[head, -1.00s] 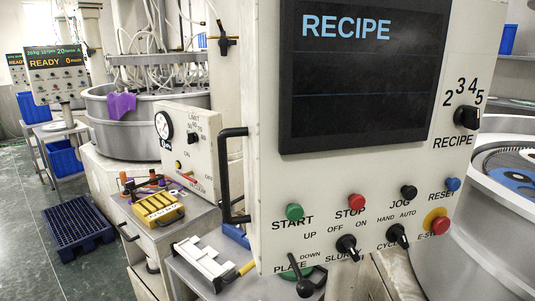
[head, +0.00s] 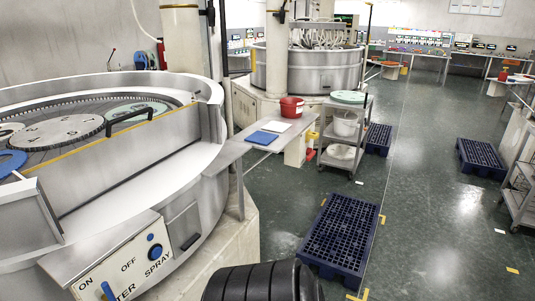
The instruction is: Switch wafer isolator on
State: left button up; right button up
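A slanted pale panel (head: 125,262) at the lower left, on the side of the large round machine, carries the words ON, OFF, SPRAY and a partly cut-off word ending in TER. A blue knob (head: 155,252) sits beside SPRAY. No label reading wafer isolator can be made out, so I cannot tell whether this lever is it. Neither of my grippers shows.
The large round lapping machine (head: 190,165) fills the left. A side shelf (head: 232,150) holds a blue item and a red bucket (head: 291,107). Dark blue pallets (head: 340,235) (head: 480,158) lie on the floor. A steel cart (head: 345,130) stands behind. Green floor between the pallets is clear.

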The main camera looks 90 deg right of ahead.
aim_at(310, 153)
jog(key=z, duration=3.1)
jog(key=i+l+z, duration=0.3)
jog(key=i, duration=0.85)
jog(key=i+j+z, duration=0.25)
jog(key=i, duration=0.9)
